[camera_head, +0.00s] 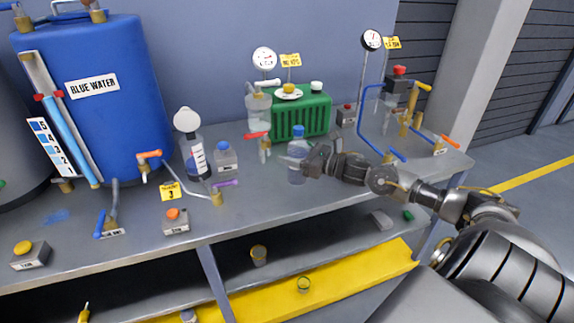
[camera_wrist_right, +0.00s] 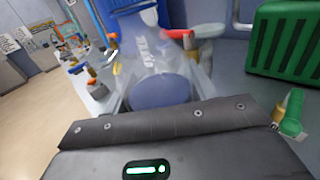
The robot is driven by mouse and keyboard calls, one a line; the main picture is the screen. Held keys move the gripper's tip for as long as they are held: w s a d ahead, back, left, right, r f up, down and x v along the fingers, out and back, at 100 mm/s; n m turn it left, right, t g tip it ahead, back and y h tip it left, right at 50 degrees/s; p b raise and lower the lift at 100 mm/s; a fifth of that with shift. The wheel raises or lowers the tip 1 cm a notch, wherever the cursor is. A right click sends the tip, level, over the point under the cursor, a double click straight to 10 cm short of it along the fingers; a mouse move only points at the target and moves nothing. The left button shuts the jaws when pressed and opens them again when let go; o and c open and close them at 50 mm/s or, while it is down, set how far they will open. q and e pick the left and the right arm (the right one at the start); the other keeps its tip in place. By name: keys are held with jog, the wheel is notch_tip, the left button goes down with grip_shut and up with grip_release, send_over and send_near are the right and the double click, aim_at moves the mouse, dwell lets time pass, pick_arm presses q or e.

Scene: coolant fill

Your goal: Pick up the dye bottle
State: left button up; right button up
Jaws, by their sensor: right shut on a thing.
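The dye bottle (camera_head: 297,168) is a clear bottle with a blue cap, standing upright near the middle of the bench in the head view. My right gripper (camera_head: 308,162) reaches in from the right and is shut on it. In the right wrist view the clear bottle (camera_wrist_right: 150,65) with lettering on its side and a dark blue round part fills the space ahead of the gripper (camera_wrist_right: 158,108). The fingertips are largely hidden. I cannot tell whether the bottle's base touches the bench. My left gripper is not in view.
Behind are a green ribbed box (camera_head: 302,118) and a red-handled valve (camera_head: 262,141). Blue piping (camera_head: 366,125) stands at the right.

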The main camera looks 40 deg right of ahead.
pick_arm(q)
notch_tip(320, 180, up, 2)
jog(key=p, duration=0.2)
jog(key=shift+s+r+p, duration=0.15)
jog(key=shift+p, duration=0.15)
pick_arm(e)
jog(key=s+r, duration=0.7)
jog(key=s, duration=0.4)
jog(key=shift+s+d+r, duration=0.15)
jog(key=shift+s+d, duration=0.1)
jog(key=shift+s, duration=0.05)
